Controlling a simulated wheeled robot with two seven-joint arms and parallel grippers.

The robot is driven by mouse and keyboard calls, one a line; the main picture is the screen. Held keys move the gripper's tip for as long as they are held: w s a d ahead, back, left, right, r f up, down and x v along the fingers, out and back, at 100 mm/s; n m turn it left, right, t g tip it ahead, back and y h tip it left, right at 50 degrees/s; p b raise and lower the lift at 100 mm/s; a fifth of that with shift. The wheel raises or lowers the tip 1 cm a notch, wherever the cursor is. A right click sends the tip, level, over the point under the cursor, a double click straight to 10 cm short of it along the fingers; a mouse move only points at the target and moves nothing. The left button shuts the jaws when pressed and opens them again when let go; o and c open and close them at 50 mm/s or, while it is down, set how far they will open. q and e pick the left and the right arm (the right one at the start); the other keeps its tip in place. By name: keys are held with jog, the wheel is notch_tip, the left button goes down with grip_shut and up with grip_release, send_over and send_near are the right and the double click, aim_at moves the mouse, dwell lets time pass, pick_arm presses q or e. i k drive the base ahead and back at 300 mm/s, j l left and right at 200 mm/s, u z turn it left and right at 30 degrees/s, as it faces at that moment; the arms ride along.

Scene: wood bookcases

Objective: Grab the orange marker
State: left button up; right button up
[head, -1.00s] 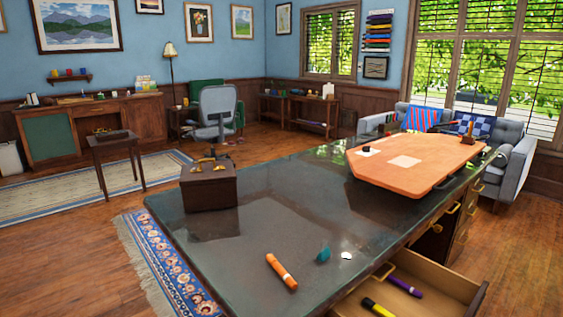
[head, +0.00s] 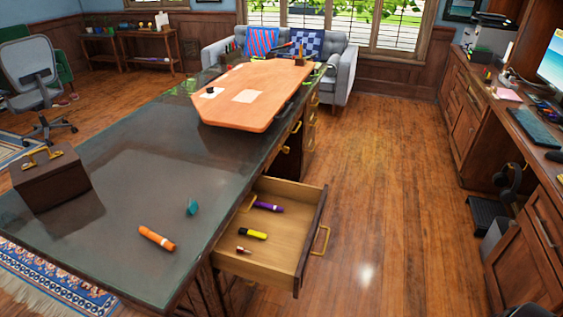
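An orange marker (head: 157,238) lies on the dark glossy desk top (head: 130,190), near the front edge at the lower left of the head view. It lies at a slant, and nothing covers it. Neither of my grippers shows in the head view.
An open drawer (head: 318,237) juts out, holding a purple marker (head: 268,207), a yellow-and-black marker (head: 253,234) and a small item. A brown box (head: 50,178) stands at left. Wood floor (head: 390,190) is clear between desk and right-hand cabinets (head: 525,250).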

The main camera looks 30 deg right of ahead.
aim_at(167, 244)
jog(key=k+l+z, duration=0.15)
jog(key=z, duration=0.9)
jog(key=u, duration=1.3)
jog(key=i+l+u, duration=0.3)
jog(key=i+l, duration=0.4)
jog(key=l, duration=0.1)
